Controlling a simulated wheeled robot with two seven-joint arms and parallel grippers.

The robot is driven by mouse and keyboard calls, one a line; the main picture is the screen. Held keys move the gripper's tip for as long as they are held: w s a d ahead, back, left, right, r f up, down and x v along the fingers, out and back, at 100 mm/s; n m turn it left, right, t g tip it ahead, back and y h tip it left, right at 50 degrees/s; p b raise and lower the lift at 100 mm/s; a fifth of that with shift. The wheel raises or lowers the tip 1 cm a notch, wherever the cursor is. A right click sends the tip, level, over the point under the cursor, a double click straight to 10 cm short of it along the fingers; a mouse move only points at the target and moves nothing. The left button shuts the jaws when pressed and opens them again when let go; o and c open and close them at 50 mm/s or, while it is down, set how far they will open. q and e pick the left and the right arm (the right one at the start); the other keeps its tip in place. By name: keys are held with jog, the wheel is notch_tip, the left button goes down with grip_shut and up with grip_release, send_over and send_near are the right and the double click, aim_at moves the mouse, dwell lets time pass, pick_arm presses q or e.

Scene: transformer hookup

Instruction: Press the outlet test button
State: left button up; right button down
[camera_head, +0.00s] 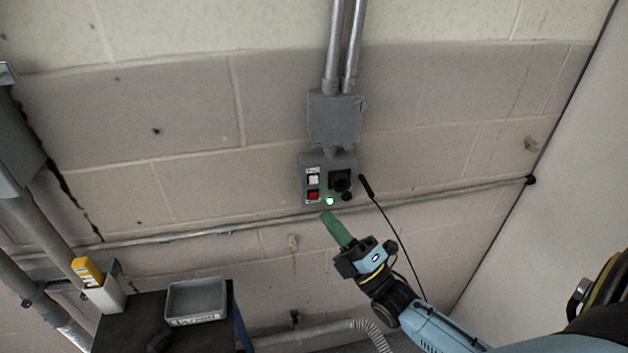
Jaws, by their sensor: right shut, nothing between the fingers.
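A grey outlet box (306,187) is fixed on the block wall, with a black round socket (340,181) on its right half. On its left half are a white button (313,180) and a red button (312,196), with small labels too small to read. A green light (330,201) glows at its lower edge. My right gripper (327,216) is shut and empty, its green fingers pointing up and left, just below the green light. I cannot tell whether the fingertips touch the box. My left gripper is not in view.
A grey junction box (335,119) with two conduits sits above the outlet box. A black cable (398,240) hangs to its right. A thin pipe (240,230) crosses the wall behind my gripper. A cart (132,308) with a grey tray (196,299) stands lower left.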

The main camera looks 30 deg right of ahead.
aim_at(314, 180)
jog(key=shift+w+d+b, duration=0.5)
jog(key=shift+w+b, duration=0.15)
jog(key=shift+w, duration=0.7)
jog(key=shift+w+d+b, duration=0.5)
jog(key=shift+w+b, duration=0.2)
jog(key=shift+w, duration=0.65)
jog(key=shift+w+d+b, duration=0.5)
jog(key=shift+w+b, duration=0.15)
jog(key=shift+w, duration=0.7)
jog(key=shift+w, duration=0.1)
jog(key=shift+w+d, duration=0.1)
jog(key=shift+w, duration=0.2)
jog(key=shift+w+d+b, duration=0.2)
jog(key=shift+w+b, duration=0.2)
jog(key=shift+b, duration=0.05)
jog(key=shift+s, duration=0.1)
jog(key=shift+s+a+p, duration=0.3)
jog(key=shift+s+p, duration=0.2)
jog(key=shift+s, duration=0.2)
jog(key=shift+s, duration=0.1)
